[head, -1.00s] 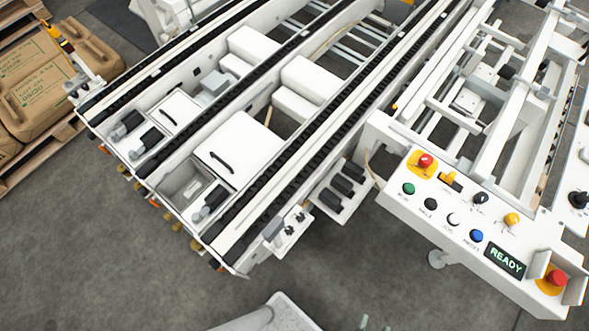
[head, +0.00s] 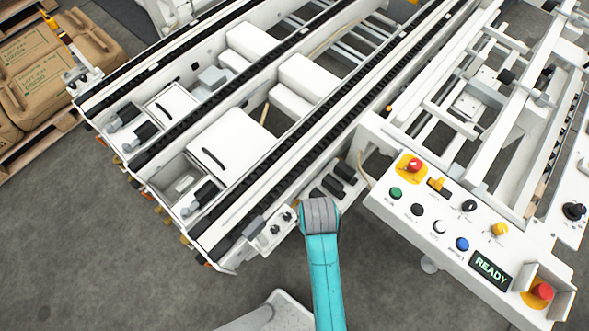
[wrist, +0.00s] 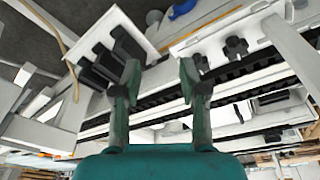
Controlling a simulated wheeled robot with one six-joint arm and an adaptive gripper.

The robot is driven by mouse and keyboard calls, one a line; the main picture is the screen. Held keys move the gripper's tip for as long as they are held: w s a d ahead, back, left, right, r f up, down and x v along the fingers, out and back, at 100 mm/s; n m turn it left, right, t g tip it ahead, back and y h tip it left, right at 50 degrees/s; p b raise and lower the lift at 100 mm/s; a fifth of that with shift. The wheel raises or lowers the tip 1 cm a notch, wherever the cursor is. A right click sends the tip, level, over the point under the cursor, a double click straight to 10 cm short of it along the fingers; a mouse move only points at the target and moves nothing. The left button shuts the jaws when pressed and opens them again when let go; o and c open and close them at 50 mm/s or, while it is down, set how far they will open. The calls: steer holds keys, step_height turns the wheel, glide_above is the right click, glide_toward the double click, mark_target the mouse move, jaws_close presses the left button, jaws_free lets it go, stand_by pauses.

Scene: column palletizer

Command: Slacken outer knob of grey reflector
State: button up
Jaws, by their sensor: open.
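Two black star knobs sit on a small white bracket (head: 268,236) at the near end of the conveyor. In the wrist view, one knob (wrist: 236,47) is right of my gripper (wrist: 160,72); the other (wrist: 199,62) is close beside the right fingertip, apparently apart from it. My gripper is open with nothing between its fingers. The head view shows my teal arm beside the bracket but hides my gripper. I cannot make out a grey reflector for certain, nor which knob is the outer one.
A white plate with several black blocks (wrist: 128,43) lies left of the fingers in the wrist view. The control panel (head: 400,228) with buttons and a READY display is to the right. Conveyor rails (head: 300,180) run behind. Floor (head: 150,280) is clear at front left.

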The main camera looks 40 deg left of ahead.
steer(key=n+g+h, duration=0.2)
glide_toward(287, 217)
step_height(287, 217, down, 9)
steer(key=shift+d+r, duration=0.1)
steer(key=shift+d, duration=0.05)
stand_by(0.4)
jaws_close()
